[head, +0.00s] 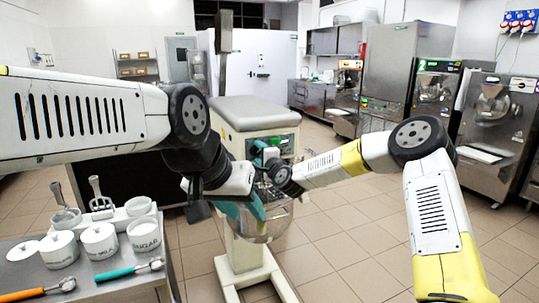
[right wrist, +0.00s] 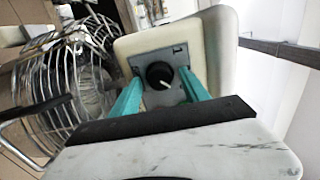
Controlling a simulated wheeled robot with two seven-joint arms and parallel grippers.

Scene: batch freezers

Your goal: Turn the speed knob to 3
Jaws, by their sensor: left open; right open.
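The speed knob (right wrist: 160,76) is round and black with a white pointer line, on a grey panel (right wrist: 177,52) of the cream mixer. In the right wrist view its pointer slants toward the lower right. My right gripper (right wrist: 159,80) is open, its teal fingers on either side of the knob; I cannot tell whether they touch it. In the head view the right gripper (head: 266,150) is at the mixer's front (head: 250,115), and the knob cannot be made out. My left gripper (head: 244,209) is open and lower, in front of the metal bowl (head: 270,232). Speed numbers are not readable.
The wire bowl guard (right wrist: 70,75) is close left of the knob in the right wrist view. A steel table (head: 95,280) at lower left holds white tubs (head: 100,241) and scoops (head: 130,270). Freezers (head: 490,115) line the right. Tiled floor (head: 345,235) is free at centre right.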

